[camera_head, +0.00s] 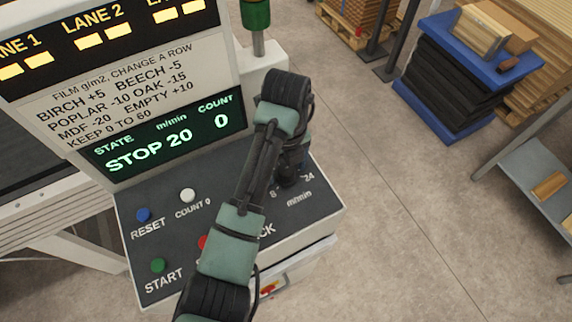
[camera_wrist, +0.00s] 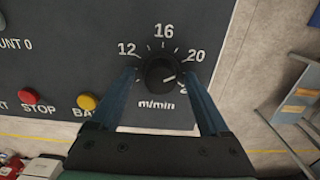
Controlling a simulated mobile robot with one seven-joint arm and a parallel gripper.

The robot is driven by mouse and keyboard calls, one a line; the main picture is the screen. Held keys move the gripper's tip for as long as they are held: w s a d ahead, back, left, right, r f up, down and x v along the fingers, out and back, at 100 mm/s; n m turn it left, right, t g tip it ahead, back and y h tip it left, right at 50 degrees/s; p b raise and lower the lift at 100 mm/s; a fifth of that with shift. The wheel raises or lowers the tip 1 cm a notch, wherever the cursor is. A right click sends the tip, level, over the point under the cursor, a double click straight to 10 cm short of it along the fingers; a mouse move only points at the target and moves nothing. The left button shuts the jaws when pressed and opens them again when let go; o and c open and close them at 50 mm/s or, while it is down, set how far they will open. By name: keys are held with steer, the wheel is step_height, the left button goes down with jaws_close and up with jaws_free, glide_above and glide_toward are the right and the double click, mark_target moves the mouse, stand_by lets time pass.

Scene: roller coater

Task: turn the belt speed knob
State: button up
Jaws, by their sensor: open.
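The belt speed knob (camera_wrist: 161,73) is round and black, in the middle of the wrist view, on a dark panel with a scale marked 12, 16, 20 and m/min. Its pale pointer mark points right and slightly down, below the 20; the number there is partly hidden by a finger. My gripper (camera_wrist: 160,76) is open, one blue finger on each side of the knob. I cannot tell whether the fingers touch it. In the head view my arm covers the knob; the m/min label shows beside it. The display (camera_head: 165,140) reads STOP, 20 m/min, count 0.
The panel also holds a blue RESET button (camera_head: 143,215), a white COUNT 0 button (camera_head: 188,195), a green START button (camera_head: 158,265) and a red STOP button (camera_wrist: 29,96). A yellow button (camera_wrist: 87,102) sits left of my gripper. Floor (camera_head: 420,230) right of the console is clear.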

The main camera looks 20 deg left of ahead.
jaws_close()
stand_by(0.3)
